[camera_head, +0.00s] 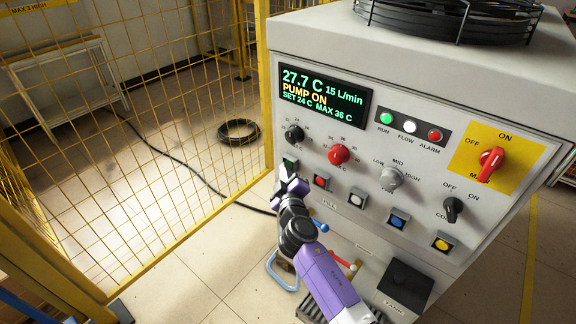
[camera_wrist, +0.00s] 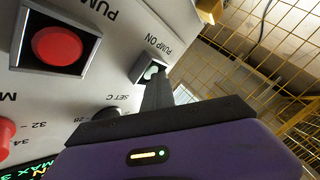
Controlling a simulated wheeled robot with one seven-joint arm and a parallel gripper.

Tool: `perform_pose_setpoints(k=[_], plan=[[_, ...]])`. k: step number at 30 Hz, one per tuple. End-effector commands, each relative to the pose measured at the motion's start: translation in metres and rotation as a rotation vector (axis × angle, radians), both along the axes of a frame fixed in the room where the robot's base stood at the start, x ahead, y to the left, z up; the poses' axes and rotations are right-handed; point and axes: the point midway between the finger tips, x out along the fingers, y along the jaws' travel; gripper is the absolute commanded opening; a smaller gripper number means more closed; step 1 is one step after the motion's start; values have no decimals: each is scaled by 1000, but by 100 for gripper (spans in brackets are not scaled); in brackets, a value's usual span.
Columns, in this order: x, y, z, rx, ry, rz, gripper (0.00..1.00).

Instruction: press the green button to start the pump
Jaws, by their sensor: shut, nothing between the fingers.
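The green button (camera_head: 290,162) sits in a dark square frame at the left end of the button row on the machine's front panel. In the wrist view the PUMP ON button (camera_wrist: 151,72) shows in its frame, partly hidden by my fingers. My gripper (camera_head: 288,181) is shut and empty, with its fingertips (camera_wrist: 156,82) at the button. I cannot tell whether they touch it. The display (camera_head: 322,97) reads 27.7 C, 15 L/min and PUMP ON. The RUN lamp (camera_head: 387,118) is green.
The red button (camera_head: 320,182) is just right of my gripper; it also shows large in the wrist view (camera_wrist: 57,46). Black and red knobs (camera_head: 339,154) are above. A yellow mesh fence (camera_head: 268,90) stands left. A black hose (camera_head: 238,132) lies on the floor.

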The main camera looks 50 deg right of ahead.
Motion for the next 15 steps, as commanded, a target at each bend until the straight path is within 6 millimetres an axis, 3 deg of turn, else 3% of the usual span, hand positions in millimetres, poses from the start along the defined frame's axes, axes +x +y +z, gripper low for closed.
perform_pose_setpoints(k=[7,15], plan=[[-1,0,-1,0,1,-5,0],[-2,14,-1,0,0,-3,0]])
